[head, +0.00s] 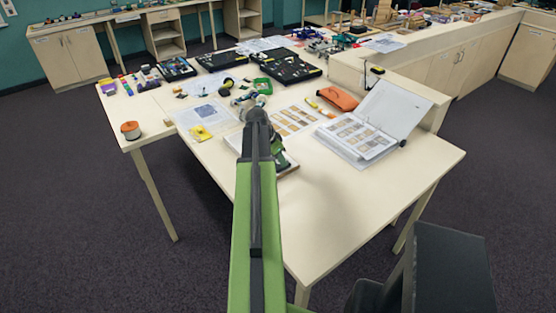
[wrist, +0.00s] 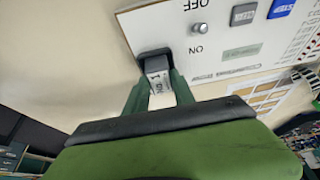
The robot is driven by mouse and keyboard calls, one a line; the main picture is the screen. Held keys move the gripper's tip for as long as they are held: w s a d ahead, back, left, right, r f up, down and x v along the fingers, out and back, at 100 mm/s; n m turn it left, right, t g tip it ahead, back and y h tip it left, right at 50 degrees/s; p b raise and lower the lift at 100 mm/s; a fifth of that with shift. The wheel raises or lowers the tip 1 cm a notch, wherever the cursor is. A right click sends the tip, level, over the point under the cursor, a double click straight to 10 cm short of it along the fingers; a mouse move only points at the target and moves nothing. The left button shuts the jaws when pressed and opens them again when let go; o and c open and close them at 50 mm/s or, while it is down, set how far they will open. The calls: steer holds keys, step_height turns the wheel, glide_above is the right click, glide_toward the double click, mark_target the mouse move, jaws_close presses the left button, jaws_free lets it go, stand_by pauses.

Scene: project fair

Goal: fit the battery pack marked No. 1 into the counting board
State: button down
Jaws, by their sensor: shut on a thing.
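My gripper (wrist: 158,92) is shut on the battery pack (wrist: 157,70), a small pale block with a dark far end and a printed label that seems to read No. 1. The counting board (wrist: 160,26) is a white panel with OFF and ON lettering and a metal toggle switch (wrist: 199,28). The pack's far end is at a dark opening (wrist: 153,52) at the board's edge. How deep it sits cannot be told. In the head view the board (head: 285,166) is mostly hidden behind my arm.
An open binder (head: 362,135), an orange pouch (head: 338,98) and printed sheets lie to the right of the board. A spool (head: 130,130) stands at the table's left edge. The table's front right (head: 335,215) is clear.

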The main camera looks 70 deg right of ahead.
steer(key=shift+f, duration=0.15)
steer(key=c, duration=1)
jaws_free()
steer(key=shift+o, duration=0.2)
steer(key=o, duration=0.4)
step_height(320, 180, up, 7)
steer(key=p, duration=0.7)
steer(key=shift+s, duration=0.1)
